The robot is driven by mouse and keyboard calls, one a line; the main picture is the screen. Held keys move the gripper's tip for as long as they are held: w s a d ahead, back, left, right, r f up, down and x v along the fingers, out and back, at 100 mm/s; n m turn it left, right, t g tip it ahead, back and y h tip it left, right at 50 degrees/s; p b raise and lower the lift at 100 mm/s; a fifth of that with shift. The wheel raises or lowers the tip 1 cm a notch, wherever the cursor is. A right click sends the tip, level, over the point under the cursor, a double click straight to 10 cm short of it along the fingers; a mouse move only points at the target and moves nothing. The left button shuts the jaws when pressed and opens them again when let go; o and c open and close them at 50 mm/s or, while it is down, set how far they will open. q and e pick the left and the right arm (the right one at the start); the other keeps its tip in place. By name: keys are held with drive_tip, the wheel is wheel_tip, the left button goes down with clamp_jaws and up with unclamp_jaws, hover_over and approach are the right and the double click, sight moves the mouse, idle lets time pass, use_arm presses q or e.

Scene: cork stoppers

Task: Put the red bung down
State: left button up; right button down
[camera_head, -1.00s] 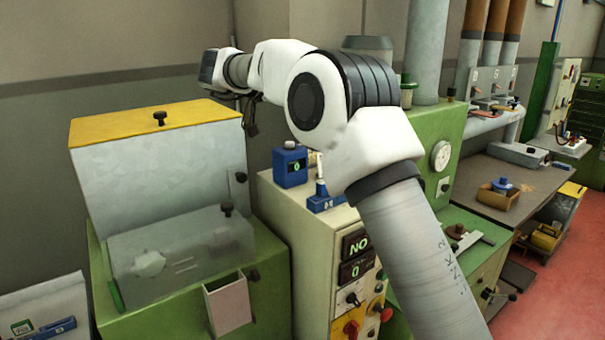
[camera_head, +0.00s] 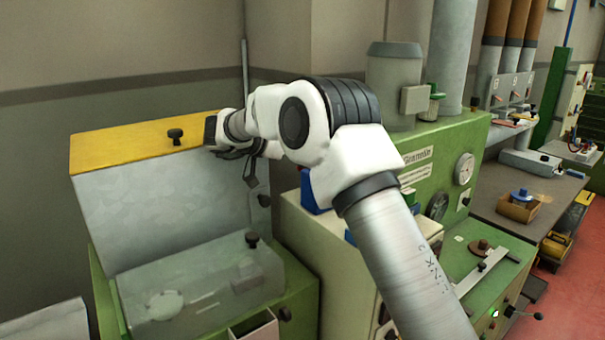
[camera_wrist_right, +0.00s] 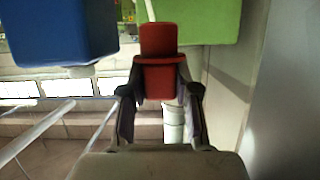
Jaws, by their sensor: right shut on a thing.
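The red bung (camera_wrist_right: 159,79) is in the right wrist view, upright in the picture between the fingers of my right gripper (camera_wrist_right: 160,75). The fingers are shut on its sides. In the head view my right gripper (camera_head: 246,165) hangs in front of the right end of the yellow-topped box, and the bung cannot be made out there. My left gripper is in neither view.
A yellow-topped grey box (camera_head: 150,200) with a clear cover (camera_head: 200,300) stands at left. A cream cabinet (camera_head: 305,235) lies under my arm, a blue box (camera_head: 312,192) on it partly hidden. A green machine (camera_head: 465,140) is at right. A blue block (camera_wrist_right: 60,30) is close left of the bung.

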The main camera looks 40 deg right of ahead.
drive_tip(key=shift+w+f, duration=0.2)
drive_tip(key=shift+f, duration=0.65)
drive_tip(key=shift+s+f, duration=0.15)
drive_tip(key=shift+f, duration=0.2)
drive_tip(key=f+p, duration=0.1)
drive_tip(key=f, duration=0.3)
drive_tip(key=shift+s+f+p, duration=0.1)
drive_tip(key=shift+s+p, duration=0.1)
drive_tip(key=shift+p, duration=0.2)
drive_tip(key=shift+w+f, duration=0.1)
drive_tip(key=shift+w, duration=0.1)
drive_tip(key=shift+s, duration=0.1)
drive_tip(key=c, duration=1.2)
unclamp_jaws()
drive_tip(key=shift+s, duration=0.2)
drive_tip(key=shift+o, duration=0.2)
drive_tip(key=shift+w, duration=0.2)
